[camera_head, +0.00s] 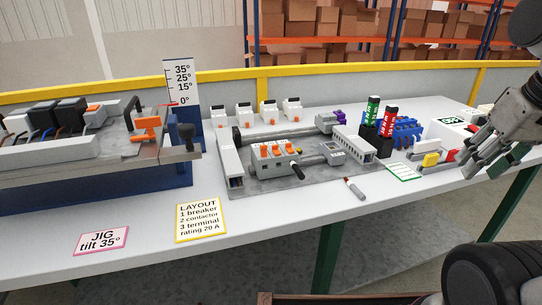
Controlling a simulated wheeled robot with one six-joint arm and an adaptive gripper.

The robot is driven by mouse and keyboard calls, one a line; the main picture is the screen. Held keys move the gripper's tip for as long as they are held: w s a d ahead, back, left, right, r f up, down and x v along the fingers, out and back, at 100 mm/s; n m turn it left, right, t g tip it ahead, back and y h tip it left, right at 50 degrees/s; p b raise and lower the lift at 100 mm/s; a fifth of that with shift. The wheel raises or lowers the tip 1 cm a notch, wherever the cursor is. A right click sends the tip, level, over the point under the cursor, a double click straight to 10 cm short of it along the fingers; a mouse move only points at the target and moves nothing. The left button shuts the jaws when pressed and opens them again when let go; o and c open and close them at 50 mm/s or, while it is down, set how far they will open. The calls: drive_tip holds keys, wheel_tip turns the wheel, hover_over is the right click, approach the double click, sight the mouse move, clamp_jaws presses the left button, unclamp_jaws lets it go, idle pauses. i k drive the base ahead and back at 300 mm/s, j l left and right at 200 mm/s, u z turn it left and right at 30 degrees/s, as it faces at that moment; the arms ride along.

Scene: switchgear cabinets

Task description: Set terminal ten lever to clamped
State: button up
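A grey block with several orange levers (277,150) sits on the grey plate in the middle of the table. Its levers stand side by side on top, and a black-handled part sticks out at its front right. No terminal numbers are readable, so I cannot tell which lever is terminal ten. Another orange lever-like part (147,129) is on the tilted jig at left. My gripper (488,166) is at the far right over the table's right end, well away from both. Its fingers look spread, with nothing seen between them.
Several white modules with orange parts (267,112) stand in a row behind. A marker (354,188) and layout card (201,219) lie in front. The front table strip is mostly clear.

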sight(263, 148)
drive_tip(key=k+j, duration=0.25)
drive_tip(key=j, duration=0.15)
drive_tip(key=k+j, duration=0.25)
drive_tip(key=j, duration=0.15)
drive_tip(key=k+j, duration=0.25)
drive_tip(key=j, duration=0.2)
